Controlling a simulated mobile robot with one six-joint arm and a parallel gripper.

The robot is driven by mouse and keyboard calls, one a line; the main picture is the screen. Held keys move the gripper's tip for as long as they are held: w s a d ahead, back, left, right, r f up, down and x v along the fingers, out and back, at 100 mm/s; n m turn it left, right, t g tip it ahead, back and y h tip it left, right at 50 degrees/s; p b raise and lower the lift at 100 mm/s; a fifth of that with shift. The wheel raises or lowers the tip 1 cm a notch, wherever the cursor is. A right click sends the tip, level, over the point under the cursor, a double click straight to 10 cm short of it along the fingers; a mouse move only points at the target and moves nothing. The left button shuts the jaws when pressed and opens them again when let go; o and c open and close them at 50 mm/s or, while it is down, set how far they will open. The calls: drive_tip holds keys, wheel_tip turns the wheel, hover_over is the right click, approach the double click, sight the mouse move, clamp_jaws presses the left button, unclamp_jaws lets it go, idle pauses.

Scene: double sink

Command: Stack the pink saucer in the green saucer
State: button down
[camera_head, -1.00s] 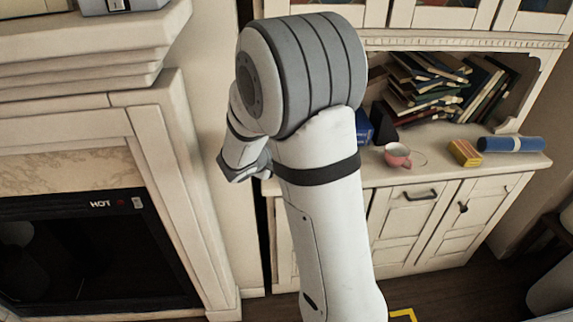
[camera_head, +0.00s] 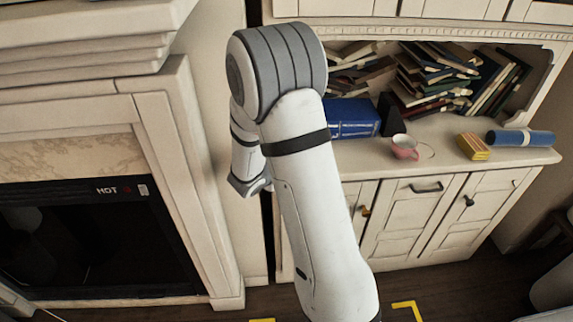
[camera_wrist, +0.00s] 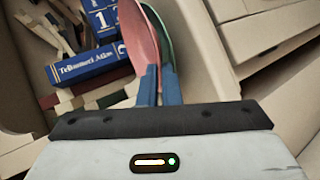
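In the wrist view the pink saucer (camera_wrist: 136,38) and the green saucer (camera_wrist: 162,36) stand on edge side by side, lying close against each other. The pink one is on the left, and the green one shows as a narrow band along its right side. My gripper (camera_wrist: 160,84) has its two blue fingers close together at the saucers' near edge, and it appears shut on both. The fingers partly hide the saucer edges, so their exact contact is unclear. In the head view my arm hides the gripper and both saucers.
A blue book (camera_head: 352,118) and leaning books (camera_head: 437,77) are behind. A fireplace (camera_head: 75,240) is at the left.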

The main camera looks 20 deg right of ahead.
drive_tip(key=shift+f+b, duration=0.3)
drive_tip(key=shift+b, duration=0.1)
drive_tip(key=c, duration=1.6)
unclamp_jaws()
drive_tip(key=shift+r, duration=0.15)
drive_tip(key=v, duration=1.2)
drive_tip(key=s+d+r+m+g+y, duration=0.1)
drive_tip(key=s+d+r+m+g, duration=0.15)
drive_tip(key=s, duration=0.35)
drive_tip(key=s+d+r+m+g+y, duration=0.1)
drive_tip(key=s+d+r+m+g, duration=0.15)
drive_tip(key=s, duration=0.35)
drive_tip(key=s+a+r+y, duration=0.1)
drive_tip(key=s+a+y, duration=0.1)
drive_tip(key=s+a+r+m+y, duration=0.1)
drive_tip(key=s+a+y, duration=0.1)
drive_tip(key=s+y, duration=0.1)
drive_tip(key=s+a+r+y, duration=0.1)
drive_tip(key=s+a+y, duration=0.1)
drive_tip(key=a, duration=0.1)
drive_tip(key=shift+s+m+y+p, duration=0.35)
drive_tip(key=shift+s+m+y, duration=0.05)
